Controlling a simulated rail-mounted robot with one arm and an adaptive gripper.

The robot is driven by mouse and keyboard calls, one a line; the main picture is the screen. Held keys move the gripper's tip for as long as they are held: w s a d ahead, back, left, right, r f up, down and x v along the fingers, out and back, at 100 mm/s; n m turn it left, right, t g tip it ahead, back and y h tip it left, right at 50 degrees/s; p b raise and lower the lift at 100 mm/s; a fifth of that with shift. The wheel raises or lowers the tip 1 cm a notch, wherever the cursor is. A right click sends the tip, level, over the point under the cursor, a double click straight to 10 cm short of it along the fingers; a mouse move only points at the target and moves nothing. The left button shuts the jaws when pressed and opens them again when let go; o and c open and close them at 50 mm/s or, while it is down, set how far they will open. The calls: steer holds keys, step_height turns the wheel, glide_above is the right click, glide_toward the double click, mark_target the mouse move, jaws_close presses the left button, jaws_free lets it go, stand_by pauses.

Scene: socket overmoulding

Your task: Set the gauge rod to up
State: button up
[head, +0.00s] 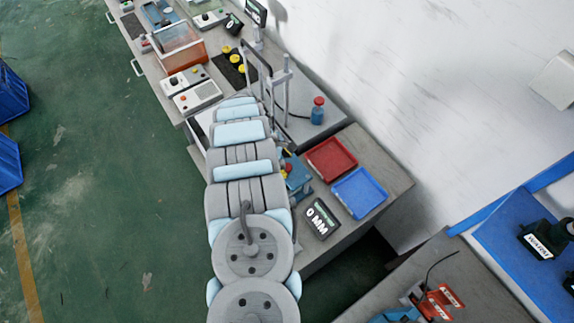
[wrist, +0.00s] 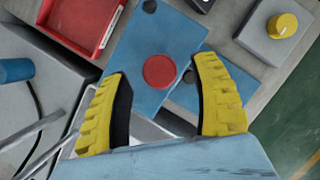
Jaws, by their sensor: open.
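My gripper (wrist: 161,68) is open and empty in the wrist view, its two yellow fingers spread. A blue fixture (wrist: 183,45) with a round red knob or cap (wrist: 159,71) lies beyond and between the fingertips. The head view shows the blue fixture (head: 297,178) partly behind my arm, beside a black display (head: 321,219) reading 0 MM. I cannot single out the gauge rod for certain; the red piece may be its top, seen end-on. Whether it is up or down cannot be told. My gripper is hidden by my arm in the head view.
A red tray (head: 331,159) and a blue tray (head: 360,193) stand right of the fixture. A blue bottle with a red top (head: 317,111) and a metal stand (head: 284,82) are farther back. In the wrist view, a grey box with a yellow knob (wrist: 283,25) sits upper right.

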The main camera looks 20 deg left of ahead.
steer(key=shift+x, duration=1.05)
jaws_close()
